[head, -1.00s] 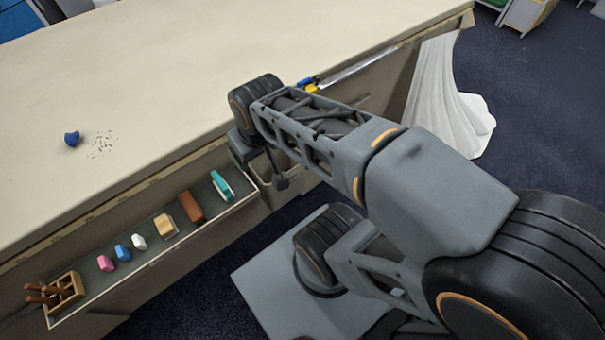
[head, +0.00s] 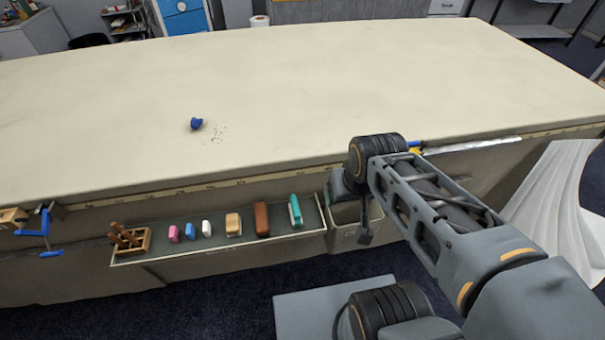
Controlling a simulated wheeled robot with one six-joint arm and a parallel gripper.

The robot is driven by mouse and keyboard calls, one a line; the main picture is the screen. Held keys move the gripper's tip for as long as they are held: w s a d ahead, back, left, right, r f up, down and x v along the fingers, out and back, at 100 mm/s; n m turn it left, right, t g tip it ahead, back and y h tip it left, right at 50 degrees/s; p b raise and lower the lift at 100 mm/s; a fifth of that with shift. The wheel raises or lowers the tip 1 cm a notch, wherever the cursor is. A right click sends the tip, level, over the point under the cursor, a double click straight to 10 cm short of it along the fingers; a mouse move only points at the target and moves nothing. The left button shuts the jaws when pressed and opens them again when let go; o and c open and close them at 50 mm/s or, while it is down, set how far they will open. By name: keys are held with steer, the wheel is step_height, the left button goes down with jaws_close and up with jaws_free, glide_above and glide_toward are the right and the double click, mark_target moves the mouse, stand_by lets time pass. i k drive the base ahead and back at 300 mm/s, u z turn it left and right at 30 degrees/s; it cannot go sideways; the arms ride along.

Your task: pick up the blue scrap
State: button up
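The blue scrap (head: 196,124) is a small dark-blue lump on the cream cloth table (head: 330,85), left of centre, with dark specks scattered just to its right. My gripper (head: 365,238) hangs at the end of my arm in front of the table's near edge, by a small bin on the table's side. It is well to the right of the scrap and apart from it. Its fingers are small and dark, and I cannot tell whether they are open or shut.
A tray (head: 160,253) along the table's front holds a wooden tool block (head: 133,241) and several small coloured blocks. The bin (head: 345,238) is at its right. A blue clamp (head: 44,232) is at the left edge. White cloth (head: 560,205) hangs at right. The tabletop around the scrap is clear.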

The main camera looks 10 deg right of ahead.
mark_target(195, 124)
steer(key=u, duration=0.4)
steer(key=k, duration=0.5)
steer(key=u, duration=1.65)
steer(key=i, duration=2.35)
steer(key=z, duration=0.75)
